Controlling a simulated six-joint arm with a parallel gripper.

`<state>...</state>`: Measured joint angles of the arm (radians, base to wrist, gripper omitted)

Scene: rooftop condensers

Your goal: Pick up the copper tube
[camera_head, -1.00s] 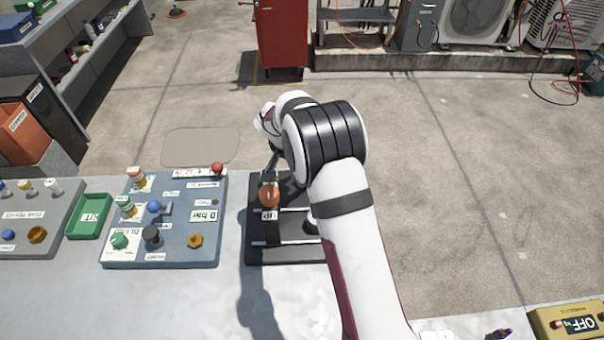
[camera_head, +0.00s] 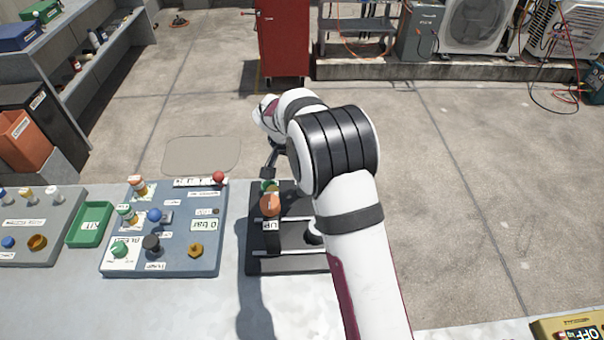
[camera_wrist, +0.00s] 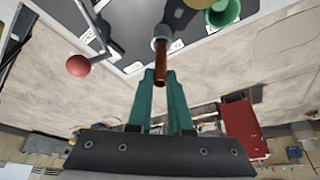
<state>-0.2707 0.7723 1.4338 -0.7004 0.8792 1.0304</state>
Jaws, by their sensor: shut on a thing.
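In the wrist view the copper tube (camera_wrist: 161,65) is a short, reddish-brown rod. One end lies between the teal fingertips of my gripper (camera_wrist: 160,76), which is shut on it. Its other end meets a grey collar (camera_wrist: 161,36). I cannot tell whether the tube is free of the collar. In the head view my gripper (camera_head: 268,172) is at the back left edge of a black stand (camera_head: 284,265), and my arm hides part of the stand. An orange-brown piece (camera_head: 270,205) stands there above an "UP" label; I cannot tell whether it is the tube.
A grey-blue panel (camera_head: 178,262) with knobs, a gauge and a red ball lever (camera_head: 218,177) stands left of the stand. A green tray (camera_head: 88,238) is further left. A green cup (camera_wrist: 222,12) shows near the collar in the wrist view. The front of the bench is mostly clear.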

